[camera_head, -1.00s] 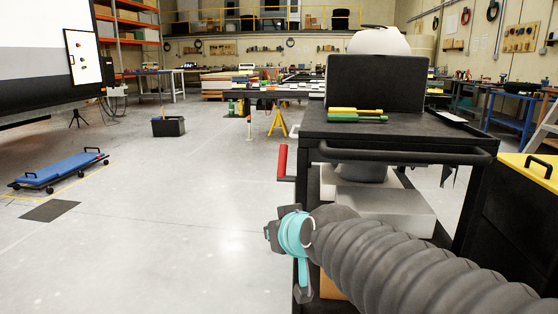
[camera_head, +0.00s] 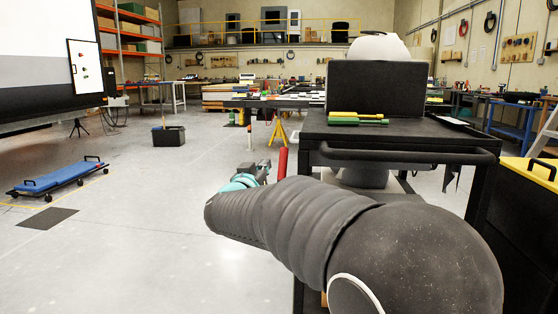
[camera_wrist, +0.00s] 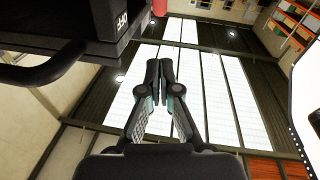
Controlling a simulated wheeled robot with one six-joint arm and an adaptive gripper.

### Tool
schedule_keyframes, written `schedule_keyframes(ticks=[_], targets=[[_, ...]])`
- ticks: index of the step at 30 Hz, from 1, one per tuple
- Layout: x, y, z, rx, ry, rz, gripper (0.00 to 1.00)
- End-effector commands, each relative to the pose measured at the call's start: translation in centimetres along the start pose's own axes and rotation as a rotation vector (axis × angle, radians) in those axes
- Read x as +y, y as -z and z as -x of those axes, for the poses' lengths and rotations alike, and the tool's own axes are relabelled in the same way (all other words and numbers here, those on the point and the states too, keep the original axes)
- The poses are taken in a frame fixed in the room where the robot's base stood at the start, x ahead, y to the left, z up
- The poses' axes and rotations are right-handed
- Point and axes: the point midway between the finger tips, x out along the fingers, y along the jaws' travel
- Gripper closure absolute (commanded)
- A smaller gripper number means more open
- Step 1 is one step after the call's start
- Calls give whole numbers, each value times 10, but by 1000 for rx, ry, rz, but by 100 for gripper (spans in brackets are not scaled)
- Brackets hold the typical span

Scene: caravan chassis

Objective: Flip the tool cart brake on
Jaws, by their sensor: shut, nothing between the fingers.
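The black tool cart (camera_head: 400,135) stands at the right of the head view. A red brake lever (camera_head: 282,164) stands upright at its left side. In the wrist view its red end (camera_wrist: 159,7) shows at the top edge. Beside it is a dark cart part with a white label (camera_wrist: 122,22) that seems to read OFF, turned in the picture. My gripper (camera_head: 264,166) is just left of the red lever in the head view, partly hidden behind my arm. In the wrist view its fingers (camera_wrist: 160,68) are together and empty, apart from the red end.
The cart's black push handle (camera_head: 405,155) runs along its near side, close to my arm. A black case with a yellow top (camera_head: 525,170) is at the right. A blue dolly (camera_head: 58,177) and a black box (camera_head: 168,136) stand left. The floor between is clear.

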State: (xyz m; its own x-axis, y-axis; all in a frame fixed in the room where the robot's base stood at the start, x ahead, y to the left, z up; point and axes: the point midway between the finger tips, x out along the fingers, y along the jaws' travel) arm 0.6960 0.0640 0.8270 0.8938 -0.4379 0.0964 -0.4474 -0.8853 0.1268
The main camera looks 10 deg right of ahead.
Motion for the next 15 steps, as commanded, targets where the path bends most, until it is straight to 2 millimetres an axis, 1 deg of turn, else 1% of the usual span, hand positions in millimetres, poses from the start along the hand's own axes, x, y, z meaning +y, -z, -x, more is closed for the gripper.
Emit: schedule_keyframes(ticks=[5,8,11,15], targets=[[0,0,-1,0,1,-1,100],[0,0,-5,-1,1,-1,100],[1,-1,-16,-1,-1,-1,100],[1,-1,-39,-1,-2,-1,100]])
